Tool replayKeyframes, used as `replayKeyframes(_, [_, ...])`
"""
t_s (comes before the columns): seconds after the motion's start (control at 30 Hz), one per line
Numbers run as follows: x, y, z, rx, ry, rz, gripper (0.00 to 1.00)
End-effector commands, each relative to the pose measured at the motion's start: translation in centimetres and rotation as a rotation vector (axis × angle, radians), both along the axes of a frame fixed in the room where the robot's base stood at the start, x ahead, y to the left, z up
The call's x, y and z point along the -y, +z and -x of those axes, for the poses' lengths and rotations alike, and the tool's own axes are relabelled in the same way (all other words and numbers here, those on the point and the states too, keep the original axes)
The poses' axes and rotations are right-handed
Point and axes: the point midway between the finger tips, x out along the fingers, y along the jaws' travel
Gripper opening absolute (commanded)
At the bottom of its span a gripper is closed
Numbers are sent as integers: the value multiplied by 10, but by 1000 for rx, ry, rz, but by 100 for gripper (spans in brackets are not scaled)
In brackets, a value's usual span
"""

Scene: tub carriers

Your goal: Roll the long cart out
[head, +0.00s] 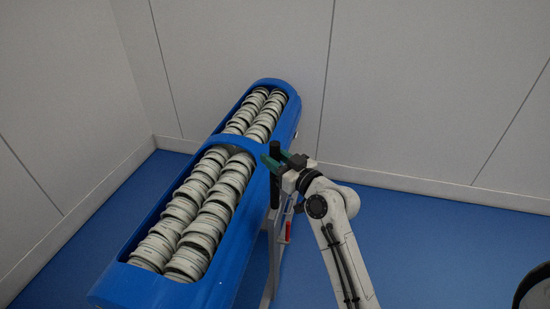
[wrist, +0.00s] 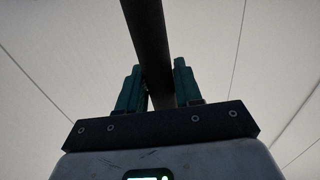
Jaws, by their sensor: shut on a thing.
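The long cart (head: 256,178) is a blue, round-ended carrier with two long bays filled with rows of stacked pale tubs (head: 203,207). It stands at an angle in the head view, its far end close to the back wall. A dark upright handle bar (head: 275,188) rises at its right side. My gripper (head: 279,160), with green fingers, is at this bar near its top. In the wrist view the dark bar (wrist: 150,40) passes between the two fingers (wrist: 155,85), and my gripper is shut on it. The cart's wheels are hidden.
Pale panelled walls (head: 420,100) meet in a corner behind and left of the cart. A red part (head: 288,232) shows on the grey frame below the handle. Blue floor (head: 430,250) is clear to the right. A dark round object (head: 535,290) is cut off at the lower right edge.

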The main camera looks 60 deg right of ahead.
Motion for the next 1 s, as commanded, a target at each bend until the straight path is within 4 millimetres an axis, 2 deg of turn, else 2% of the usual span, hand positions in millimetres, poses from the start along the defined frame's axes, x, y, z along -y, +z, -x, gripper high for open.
replayKeyframes(0.23, [1, -2, 2, 0, 0, 0, 0])
replayKeyframes(0.5, [7, -2, 17, 0, -3, 0, 0])
replayKeyframes(0.73, [6, 0, 16, 0, 1, -1, 0])
replayKeyframes(0.77, [5, 0, 15, 0, 1, -1, 36])
replayKeyframes(0.93, [5, 0, 16, 0, 1, 0, 52])
replayKeyframes(1.0, [6, 0, 16, 0, 0, 0, 52])
